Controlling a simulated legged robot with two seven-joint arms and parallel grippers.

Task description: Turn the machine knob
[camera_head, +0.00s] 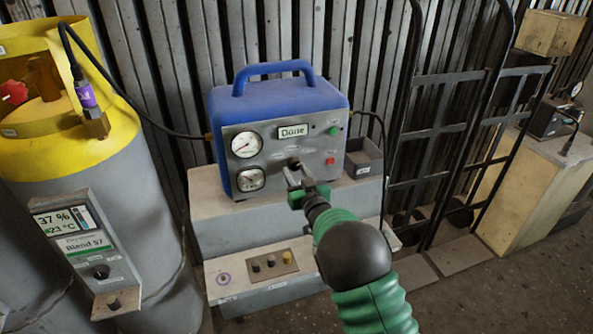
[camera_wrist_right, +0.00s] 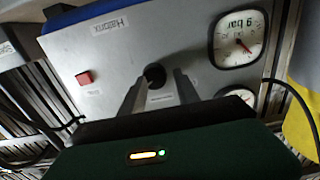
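The machine is a blue box with a grey front panel (camera_head: 290,150) and a blue carry handle, standing on a light step. Its screen (camera_head: 292,132) reads "Done". A small black knob (camera_head: 295,163) sits low in the middle of the panel, partly hidden by my right gripper (camera_head: 299,176). In the right wrist view the knob (camera_wrist_right: 155,75) lies between the two fingertips of the right gripper (camera_wrist_right: 160,82). My left gripper is not in view.
Two gauges (camera_head: 246,144) sit left of the knob; green and red buttons (camera_head: 331,161) sit right. A grey tray (camera_head: 362,160) stands beside the machine. A yellow-topped cylinder (camera_head: 110,190) is at left, a black hand truck (camera_head: 440,130) at right. A hose runs from the machine's left side.

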